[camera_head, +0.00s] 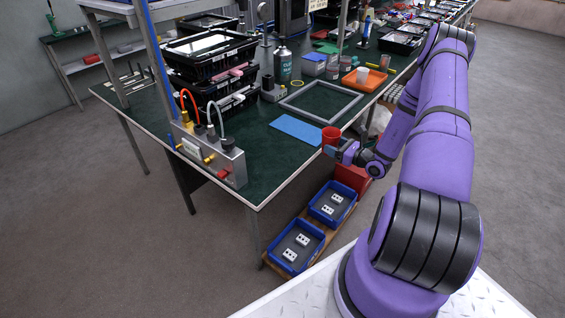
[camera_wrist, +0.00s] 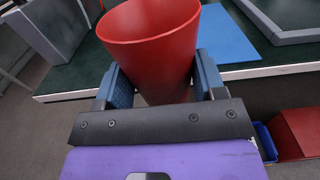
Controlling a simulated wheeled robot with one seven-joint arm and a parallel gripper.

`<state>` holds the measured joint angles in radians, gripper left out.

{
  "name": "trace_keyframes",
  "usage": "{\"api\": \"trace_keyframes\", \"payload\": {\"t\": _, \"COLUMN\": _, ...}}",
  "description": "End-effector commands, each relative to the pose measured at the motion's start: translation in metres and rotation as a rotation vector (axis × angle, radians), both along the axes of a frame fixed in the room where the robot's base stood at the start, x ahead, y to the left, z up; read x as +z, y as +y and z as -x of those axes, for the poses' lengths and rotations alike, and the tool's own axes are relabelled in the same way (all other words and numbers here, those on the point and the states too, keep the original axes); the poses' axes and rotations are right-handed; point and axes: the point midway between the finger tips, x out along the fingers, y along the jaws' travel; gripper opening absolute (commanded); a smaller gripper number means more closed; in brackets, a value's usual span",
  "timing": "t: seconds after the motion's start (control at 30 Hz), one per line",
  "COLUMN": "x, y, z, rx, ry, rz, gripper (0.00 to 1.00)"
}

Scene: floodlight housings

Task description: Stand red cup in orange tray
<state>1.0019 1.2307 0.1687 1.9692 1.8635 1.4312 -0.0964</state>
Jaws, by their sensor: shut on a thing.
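The red cup (camera_head: 331,136) is upright between the fingers of my gripper (camera_head: 336,150), near the table's edge. In the wrist view the red cup (camera_wrist: 150,45) is large, with its open rim facing up, and my gripper (camera_wrist: 160,85) is shut on its sides. The cup's lower part is hidden by my gripper in the head view. The orange tray (camera_head: 366,79) lies flat on the green table, farther back and to the right of the cup. A white cup (camera_head: 362,74) stands in the orange tray.
A spray can (camera_head: 283,65) and several small jars stand behind. Blue bins (camera_head: 297,246) and a red box (camera_head: 352,178) are below the table edge.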

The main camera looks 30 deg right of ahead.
Motion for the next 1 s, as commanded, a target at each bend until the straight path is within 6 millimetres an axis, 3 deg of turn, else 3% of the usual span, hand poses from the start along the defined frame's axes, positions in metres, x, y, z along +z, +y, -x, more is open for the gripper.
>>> {"api": "trace_keyframes", "payload": {"t": 0.17, "x": -0.003, "y": 0.023, "z": -0.010, "rx": 0.010, "ry": -0.001, "rz": -0.004, "gripper": 0.38}}
{"api": "trace_keyframes", "payload": {"t": 0.6, "x": -0.012, "y": 0.113, "z": -0.048, "rx": 0.007, "ry": -0.001, "rz": -0.003, "gripper": 0.38}}
{"api": "trace_keyframes", "payload": {"t": 1.0, "x": -0.015, "y": 0.144, "z": -0.062, "rx": 0.006, "ry": -0.002, "rz": -0.002, "gripper": 0.38}}
